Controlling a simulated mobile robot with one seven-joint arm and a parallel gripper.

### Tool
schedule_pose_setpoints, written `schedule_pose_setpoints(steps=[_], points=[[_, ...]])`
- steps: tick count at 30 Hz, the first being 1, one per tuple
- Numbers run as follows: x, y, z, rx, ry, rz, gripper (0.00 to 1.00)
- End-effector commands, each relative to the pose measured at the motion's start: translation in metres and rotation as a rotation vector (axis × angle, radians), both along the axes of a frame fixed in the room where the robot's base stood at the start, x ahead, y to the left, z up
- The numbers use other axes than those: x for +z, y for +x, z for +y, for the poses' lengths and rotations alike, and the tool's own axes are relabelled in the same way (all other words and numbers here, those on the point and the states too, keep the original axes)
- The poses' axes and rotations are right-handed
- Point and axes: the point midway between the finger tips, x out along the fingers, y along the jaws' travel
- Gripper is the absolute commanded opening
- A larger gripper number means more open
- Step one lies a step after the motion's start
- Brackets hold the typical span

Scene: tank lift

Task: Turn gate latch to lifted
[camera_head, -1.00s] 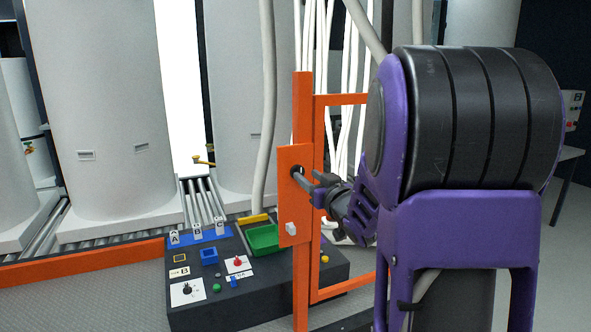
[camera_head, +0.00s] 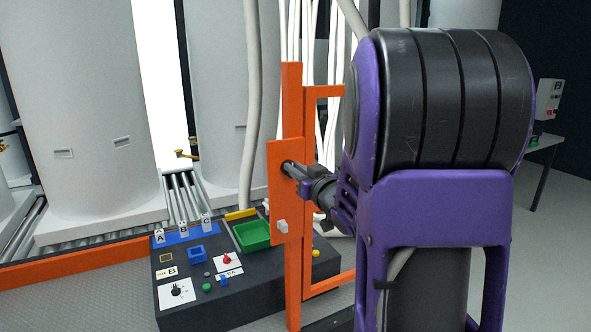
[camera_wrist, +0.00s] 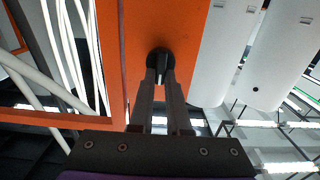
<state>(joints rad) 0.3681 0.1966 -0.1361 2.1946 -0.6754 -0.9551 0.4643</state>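The gate latch shows in the wrist view as a dark round knob with a small handle (camera_wrist: 159,58) on an orange plate. The same orange plate (camera_head: 281,205) is on the gate post in the head view, with a pale block low on it. My gripper (camera_wrist: 160,78) is at the latch, with its two fingers close together on either side of the handle, and looks shut on it. In the head view my gripper (camera_head: 292,169) reaches the plate from the right. The fingertips partly hide the latch, so its exact angle is hard to tell.
The orange gate frame (camera_head: 293,100) stands upright around the plate. A dark control box (camera_head: 240,290) with a green tray (camera_head: 252,236), buttons and knobs stands at left below. Large white tanks (camera_head: 85,120) and rollers stand behind. White hoses hang behind the gate.

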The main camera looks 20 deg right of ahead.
Motion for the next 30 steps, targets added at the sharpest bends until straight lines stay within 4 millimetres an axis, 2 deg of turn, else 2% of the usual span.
schedule_pose_setpoints(steps=[17,23,30], points=[[0.0010,0.0001,-0.0007,-0.001,0.038,0.001,0.00],[0.0016,0.0002,-0.0024,-0.001,0.146,0.005,0.00],[0.0020,0.0003,-0.0046,-0.001,0.355,0.012,0.00]])
